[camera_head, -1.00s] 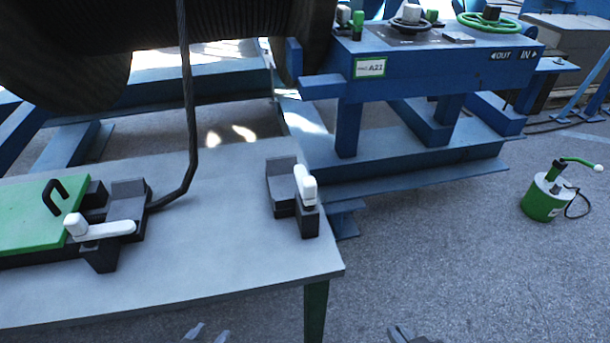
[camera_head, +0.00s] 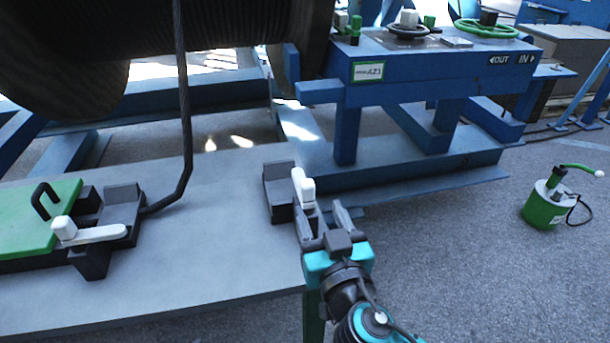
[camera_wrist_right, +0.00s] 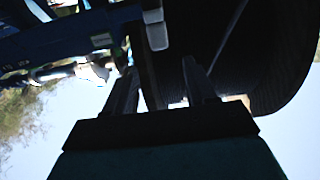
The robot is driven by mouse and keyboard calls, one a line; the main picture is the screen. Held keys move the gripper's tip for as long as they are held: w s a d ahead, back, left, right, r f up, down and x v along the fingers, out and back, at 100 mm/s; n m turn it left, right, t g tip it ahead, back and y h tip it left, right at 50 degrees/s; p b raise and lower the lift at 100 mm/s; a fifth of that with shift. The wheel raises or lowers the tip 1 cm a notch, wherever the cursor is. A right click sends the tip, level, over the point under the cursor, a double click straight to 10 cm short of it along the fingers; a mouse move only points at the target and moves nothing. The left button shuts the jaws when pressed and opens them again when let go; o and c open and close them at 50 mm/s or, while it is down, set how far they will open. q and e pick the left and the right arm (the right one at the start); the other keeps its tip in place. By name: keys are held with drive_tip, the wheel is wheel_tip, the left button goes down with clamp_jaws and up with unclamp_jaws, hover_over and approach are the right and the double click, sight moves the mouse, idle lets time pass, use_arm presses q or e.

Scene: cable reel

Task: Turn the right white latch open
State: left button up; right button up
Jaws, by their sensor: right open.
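The right white latch (camera_head: 304,187) sits on a dark block clamp (camera_head: 278,193) at the table's right edge. Its handle points away from me, slightly tilted. My right gripper (camera_head: 326,208) is open, just in front of and to the right of the latch; one finger is close beside the latch's near end. I cannot tell whether they touch. In the right wrist view the latch (camera_wrist_right: 154,27) shows beyond the two spread fingers (camera_wrist_right: 160,72), with nothing seen between them. My left gripper is out of view.
A second white latch (camera_head: 90,234) lies across the left clamp beside a green plate (camera_head: 38,215). A black cable (camera_head: 186,130) hangs from the reel onto the grey table (camera_head: 190,265). A blue frame (camera_head: 420,75) stands behind; a green-and-white canister (camera_head: 545,205) stands on the ground at right.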

sight(302, 179)
drive_tip(key=p+x, duration=0.1)
drive_tip(key=x, duration=1)
drive_tip(key=shift+a, duration=0.1)
drive_tip(key=shift+c, duration=0.4)
clamp_jaws()
